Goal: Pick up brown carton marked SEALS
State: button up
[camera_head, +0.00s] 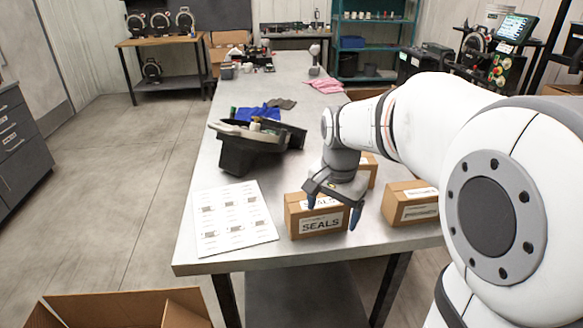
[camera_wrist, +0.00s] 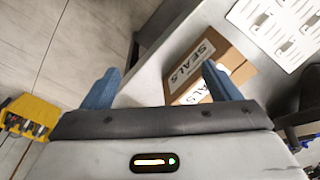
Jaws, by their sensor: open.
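The brown carton marked SEALS (camera_head: 318,222) stands upright near the front edge of the metal table (camera_head: 230,253). Its label faces the front. My gripper (camera_head: 332,215) is open above the carton, with its two blue-tipped fingers spread apart. I cannot tell whether a finger touches the carton.
A second carton (camera_head: 409,214) stands to the right, and another (camera_head: 368,163) sits behind my gripper. An open cardboard box (camera_head: 125,308) is on the floor.

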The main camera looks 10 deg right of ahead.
aim_at(317, 207)
jog(key=o, duration=0.3)
jog(key=w+f+m, duration=0.1)
jog(key=w+m, duration=0.1)
jog(key=w, duration=0.2)
jog(key=w+f+m, duration=0.1)
jog(key=w+m, duration=0.2)
jog(key=w, duration=0.1)
jog(key=w+f+m+g+p, duration=0.1)
jog(key=w+m, duration=0.1)
jog(key=w, duration=0.2)
jog(key=shift+w+m, duration=0.3)
jog(key=shift+w, duration=0.05)
jog(key=shift+w+f, duration=0.2)
jog(key=shift+w, duration=0.1)
jog(key=shift+w+f+m, duration=0.1)
jog(key=shift+f+m, duration=0.2)
jog(key=shift+f, duration=0.05)
jog(key=shift+a+f+p, duration=0.1)
jog(key=shift+f+p, duration=0.3)
jog(key=shift+f, duration=3.15)
